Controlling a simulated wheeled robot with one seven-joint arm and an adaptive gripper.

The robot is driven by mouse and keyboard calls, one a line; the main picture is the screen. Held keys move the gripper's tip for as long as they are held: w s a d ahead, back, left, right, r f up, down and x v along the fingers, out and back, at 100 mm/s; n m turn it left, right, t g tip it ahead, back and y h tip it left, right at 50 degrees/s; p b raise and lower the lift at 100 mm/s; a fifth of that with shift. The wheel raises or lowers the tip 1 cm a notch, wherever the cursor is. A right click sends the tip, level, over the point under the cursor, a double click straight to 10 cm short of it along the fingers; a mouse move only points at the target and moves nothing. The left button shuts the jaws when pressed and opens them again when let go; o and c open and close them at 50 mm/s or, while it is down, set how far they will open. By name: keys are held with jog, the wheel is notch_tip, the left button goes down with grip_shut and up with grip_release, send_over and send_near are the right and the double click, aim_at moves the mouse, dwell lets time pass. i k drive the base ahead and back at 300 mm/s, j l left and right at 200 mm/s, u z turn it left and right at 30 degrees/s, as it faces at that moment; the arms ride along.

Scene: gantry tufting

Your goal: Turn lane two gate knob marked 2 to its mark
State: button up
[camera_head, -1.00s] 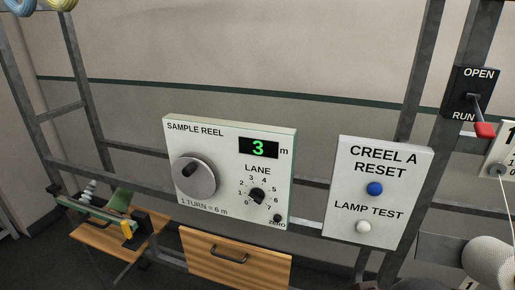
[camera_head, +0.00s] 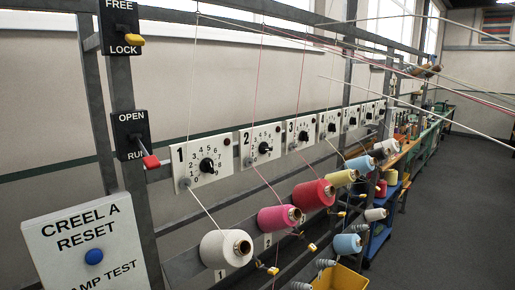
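The lane two gate panel (camera_head: 247,164) is a white plate marked 2 on the rail, second in a row of numbered panels. Its black knob (camera_head: 264,148) sits in the middle of a ring of small numbers. The knob's narrow part seems to point to the right, but the exact number is too small to tell. I cannot make out a separate target mark on the dial. A thread rises above the panel, and another runs down to the pink cone (camera_head: 275,219). My gripper is not in view.
The lane one panel (camera_head: 188,175) is left of it, the lane three panel (camera_head: 292,139) right. Yarn cones, including a white one (camera_head: 222,250), project below on the frame. Taut threads cross the upper right. A red-tipped RUN lever (camera_head: 151,161) is at left. Grey floor (camera_head: 455,210) is open at right.

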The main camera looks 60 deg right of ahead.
aim_at(263, 147)
jog(key=z, duration=2.05)
